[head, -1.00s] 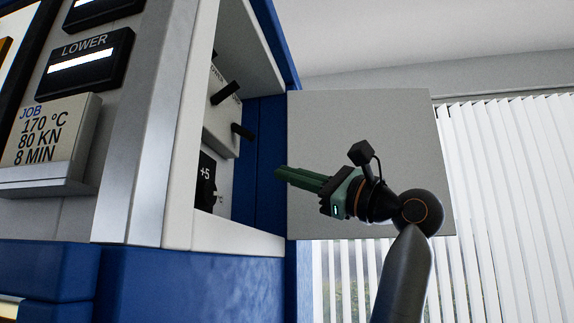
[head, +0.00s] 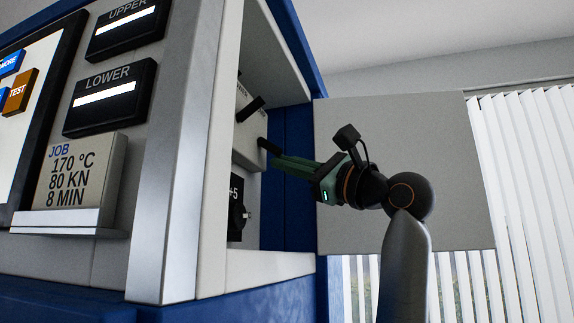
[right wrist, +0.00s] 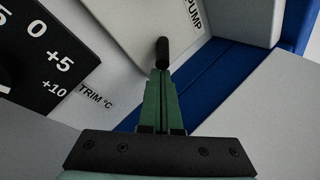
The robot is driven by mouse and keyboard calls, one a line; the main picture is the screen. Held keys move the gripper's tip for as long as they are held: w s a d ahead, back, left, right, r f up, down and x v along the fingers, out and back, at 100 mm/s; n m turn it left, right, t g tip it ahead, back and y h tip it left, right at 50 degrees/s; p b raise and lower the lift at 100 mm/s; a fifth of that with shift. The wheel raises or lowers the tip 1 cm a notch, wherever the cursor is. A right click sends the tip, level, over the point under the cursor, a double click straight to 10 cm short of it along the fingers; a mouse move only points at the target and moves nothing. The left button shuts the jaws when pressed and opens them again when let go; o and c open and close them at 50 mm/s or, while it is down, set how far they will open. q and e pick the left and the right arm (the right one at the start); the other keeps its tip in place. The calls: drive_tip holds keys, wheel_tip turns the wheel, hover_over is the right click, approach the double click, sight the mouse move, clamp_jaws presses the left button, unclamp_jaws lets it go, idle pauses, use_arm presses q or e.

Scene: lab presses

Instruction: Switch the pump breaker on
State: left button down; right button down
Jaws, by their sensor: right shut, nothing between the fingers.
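The pump breaker is a black lever (head: 268,146) on a pale panel inside the open recess of the press; it is the lower of two levers in the head view. In the right wrist view the black lever (right wrist: 162,52) stands by the printed word PUMP (right wrist: 193,14). My right gripper (head: 277,162) is shut and empty, its green fingertips just below the lever's outer end. In the right wrist view the fingertips (right wrist: 160,76) line up with the lever and overlap its near end; I cannot tell whether they touch. My left gripper is out of view.
A second black lever (head: 250,108) sits above. A black trim dial (head: 237,205) lies lower in the recess and shows in the right wrist view (right wrist: 40,50). The recess's pale front frame (head: 215,150) is on the left. A grey open door panel (head: 440,150) stands behind my arm.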

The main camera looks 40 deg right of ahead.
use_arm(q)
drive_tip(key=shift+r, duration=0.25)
use_arm(e)
drive_tip(key=shift+s+d+r, duration=0.2)
drive_tip(key=shift+s+r, duration=0.15)
drive_tip(key=shift+r, duration=0.2)
use_arm(q)
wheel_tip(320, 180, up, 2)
drive_tip(key=shift+p, duration=1.2)
use_arm(e)
drive_tip(key=r, duration=0.4)
drive_tip(key=shift+s+d+r, duration=0.2)
drive_tip(key=shift+s+r, duration=0.1)
drive_tip(key=shift+s, duration=0.05)
